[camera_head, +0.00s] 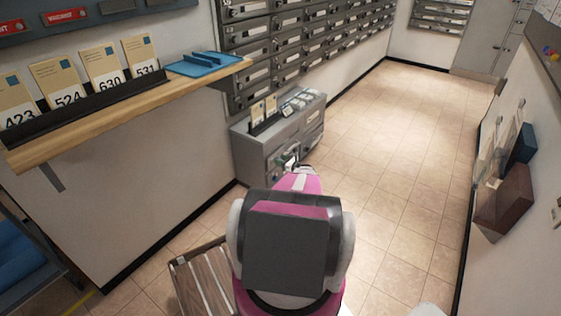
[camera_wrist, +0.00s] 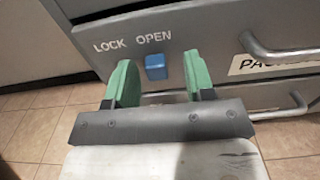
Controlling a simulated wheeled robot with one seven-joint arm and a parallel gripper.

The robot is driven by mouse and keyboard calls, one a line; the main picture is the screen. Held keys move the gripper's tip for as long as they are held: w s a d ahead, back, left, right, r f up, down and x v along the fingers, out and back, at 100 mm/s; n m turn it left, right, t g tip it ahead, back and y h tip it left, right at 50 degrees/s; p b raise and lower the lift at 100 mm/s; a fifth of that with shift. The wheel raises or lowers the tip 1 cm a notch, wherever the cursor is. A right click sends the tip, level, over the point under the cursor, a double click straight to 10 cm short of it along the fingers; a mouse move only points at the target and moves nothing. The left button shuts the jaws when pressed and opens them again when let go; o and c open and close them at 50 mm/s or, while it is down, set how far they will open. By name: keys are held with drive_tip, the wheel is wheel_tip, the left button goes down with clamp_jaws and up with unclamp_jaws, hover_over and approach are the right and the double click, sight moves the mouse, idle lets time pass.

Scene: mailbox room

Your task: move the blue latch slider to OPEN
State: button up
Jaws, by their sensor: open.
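The blue latch slider (camera_wrist: 156,67) is a small blue block on the front of a grey cabinet (camera_wrist: 190,22). In the wrist view it sits below the printed word OPEN, to the right of and below the word LOCK. My gripper (camera_wrist: 159,62) has two green fingers, spread apart, one on each side of the slider as seen in the wrist view. Gaps show between the slider and both fingers; whether the tips touch the cabinet face is unclear. In the head view the cabinet (camera_head: 248,160) stands beyond my pink and white arm, which hides the slider.
Metal drawer handles (camera_wrist: 275,50) stick out to the right of the slider, beside a partly hidden label. A wooden shelf (camera_head: 150,103) with numbered cards and a blue tray (camera_head: 205,64) is at left. A slatted wooden item (camera_head: 203,284) is near my arm. Tiled floor (camera_head: 390,140) is clear at right.

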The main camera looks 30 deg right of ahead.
drive_tip(key=v, duration=1)
drive_tip(key=shift+s, duration=0.1)
drive_tip(key=a+r+n+g+y, duration=0.1)
drive_tip(key=a+r+n+g, duration=0.35)
drive_tip(key=a, duration=0.65)
drive_tip(key=a+r+n+g+y, duration=0.1)
drive_tip(key=a+r+n+g, duration=0.4)
drive_tip(key=a, duration=0.7)
drive_tip(key=a+r+n+g+y, duration=0.1)
drive_tip(key=a+r+n+g, duration=0.25)
drive_tip(key=a+n, duration=0.55)
drive_tip(key=s+a+r+n+g+h, duration=0.1)
drive_tip(key=s+a+r+n+h, duration=0.4)
drive_tip(key=a, duration=0.5)
drive_tip(key=s+a+r+n+g+h, duration=0.2)
drive_tip(key=s+a+r+n+h, duration=0.2)
drive_tip(key=s+a+r+n, duration=0.4)
drive_tip(key=s+a+r, duration=0.1)
drive_tip(key=s+a, duration=0.1)
drive_tip(key=s, duration=0.1)
drive_tip(key=shift+s+a+h, duration=0.15)
drive_tip(key=shift+a+h, duration=0.2)
drive_tip(key=shift+h, duration=0.05)
drive_tip(key=shift+g, duration=0.3)
